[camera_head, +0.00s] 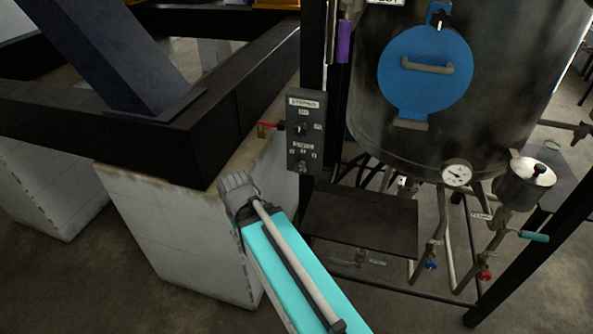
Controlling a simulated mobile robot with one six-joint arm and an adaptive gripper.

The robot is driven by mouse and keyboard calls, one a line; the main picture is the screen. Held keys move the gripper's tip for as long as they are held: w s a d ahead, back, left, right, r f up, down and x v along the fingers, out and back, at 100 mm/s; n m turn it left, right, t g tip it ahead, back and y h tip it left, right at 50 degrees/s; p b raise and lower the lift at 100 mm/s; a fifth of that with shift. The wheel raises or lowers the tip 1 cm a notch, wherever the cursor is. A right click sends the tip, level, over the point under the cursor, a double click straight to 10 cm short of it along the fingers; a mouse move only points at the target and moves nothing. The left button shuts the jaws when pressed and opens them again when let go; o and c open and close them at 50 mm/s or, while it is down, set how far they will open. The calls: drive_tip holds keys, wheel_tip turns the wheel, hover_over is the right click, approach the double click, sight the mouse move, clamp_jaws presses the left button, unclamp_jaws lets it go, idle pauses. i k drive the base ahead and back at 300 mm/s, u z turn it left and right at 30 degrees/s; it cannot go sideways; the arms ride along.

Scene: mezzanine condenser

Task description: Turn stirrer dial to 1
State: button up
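A dark grey control box (291,150) is mounted on a black post in the middle of the camera_head view. It has small pale labels, too small to read surely. An upper dial (300,129) and a lower dial (301,166) sit on its face. I cannot tell which dial is the stirrer's or where either points. My teal arm reaches up from the bottom, and its grey end, apparently my gripper (238,190), is left of and below the box in the picture, apparently apart from it. Its fingers cannot be made out, and nothing held is visible.
A small red handle (270,125) sticks out just left of the box. A dark tank (370,110) with a blue round hatch (425,85) stands right of it. A gauge (456,174), pipes and valves are at the right. Black beams on pale blocks (180,240) fill the left.

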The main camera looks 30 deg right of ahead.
sight(300, 168)
drive_tip(key=z, duration=0.05)
drive_tip(key=k, duration=0.9)
drive_tip(key=z, duration=1.3)
drive_tip(key=i, duration=0.5)
drive_tip(key=z, duration=0.1)
